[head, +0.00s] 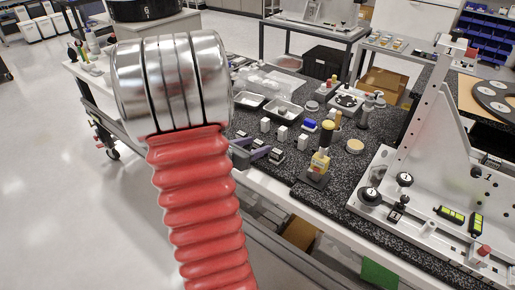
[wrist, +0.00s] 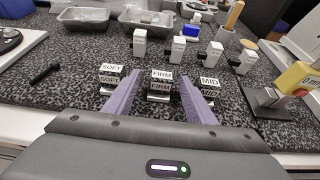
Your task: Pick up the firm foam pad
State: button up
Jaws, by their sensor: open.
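In the wrist view, the firm foam pad (wrist: 161,86) is a small block lettered FIRM in the middle of a row on the dark speckled bench. A block lettered SOFT (wrist: 109,80) is on its left and one lettered MID (wrist: 209,83) on its right. My gripper (wrist: 159,78) is open, with one purple finger on each side of the firm pad. I cannot tell whether the fingers touch it. In the head view, my gripper (head: 258,149) is low at the bench's near edge, partly hidden by my red arm.
Several white upright blocks (wrist: 179,49) stand behind the row. Metal trays (wrist: 82,18) are at the back left. A yellow-topped tool on a metal base (wrist: 270,100) stands close on the right. A black rod (wrist: 45,74) lies left. A white fixture (head: 415,225) fills the right in the head view.

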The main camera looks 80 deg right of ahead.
jog(key=shift+x, duration=0.75)
jog(key=shift+c, duration=0.5)
jog(key=c, duration=1)
